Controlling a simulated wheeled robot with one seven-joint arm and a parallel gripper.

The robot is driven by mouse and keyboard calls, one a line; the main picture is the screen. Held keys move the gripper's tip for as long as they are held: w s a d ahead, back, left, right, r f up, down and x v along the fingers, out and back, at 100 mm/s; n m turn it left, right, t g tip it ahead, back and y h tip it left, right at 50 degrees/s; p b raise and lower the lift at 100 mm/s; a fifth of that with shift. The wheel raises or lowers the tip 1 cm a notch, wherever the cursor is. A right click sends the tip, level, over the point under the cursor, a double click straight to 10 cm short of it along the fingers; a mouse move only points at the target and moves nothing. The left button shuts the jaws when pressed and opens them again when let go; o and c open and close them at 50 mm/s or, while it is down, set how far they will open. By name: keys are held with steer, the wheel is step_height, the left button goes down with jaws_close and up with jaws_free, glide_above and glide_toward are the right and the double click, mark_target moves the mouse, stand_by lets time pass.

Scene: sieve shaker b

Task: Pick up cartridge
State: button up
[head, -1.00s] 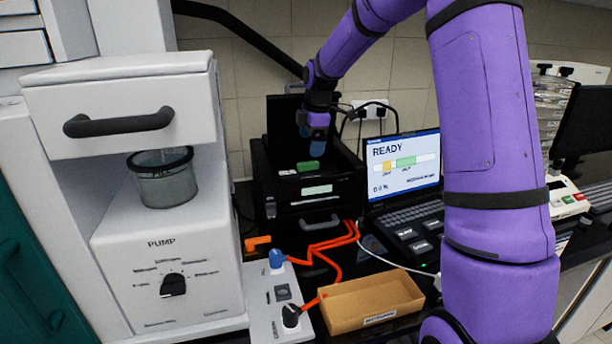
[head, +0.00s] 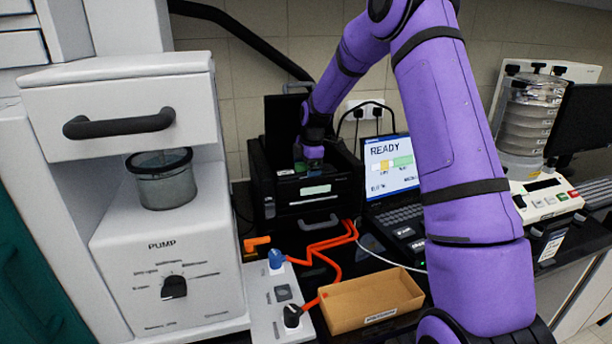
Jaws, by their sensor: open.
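My gripper (head: 312,163) is open and points down into the open top of a black printer-like box (head: 268,206). The green piece that lay in that opening, which looks like the cartridge, is now hidden behind my gripper. I cannot tell whether the fingers are around it or touching it. The box's lid stands raised at the back, and its front has a pale green label and a grey handle.
A laptop (head: 391,165) showing READY stands close at the box's right. A cardboard tray (head: 370,301) and orange cables (head: 327,245) lie in front. A white pump cabinet (head: 165,270) stands left. A sieve shaker (head: 526,115) stands at the far right.

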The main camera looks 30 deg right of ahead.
steer(key=shift+f, duration=0.25)
steer(key=c, duration=1.3)
steer(key=shift+r, duration=0.1)
steer(key=shift+s+r, duration=0.2)
steer(key=shift+r, duration=0.4)
step_height(320, 180, up, 6)
steer(key=shift+r, duration=0.1)
steer(key=s+a, duration=0.1)
steer(key=s, duration=0.5)
steer(key=s+a, duration=0.1)
steer(key=s, duration=0.5)
steer(key=s+a, duration=0.2)
steer(key=s, duration=0.5)
steer(key=shift+s+f, duration=0.1)
steer(key=shift+f, duration=0.15)
steer(key=shift+s, duration=0.1)
steer(key=shift+c, duration=0.2)
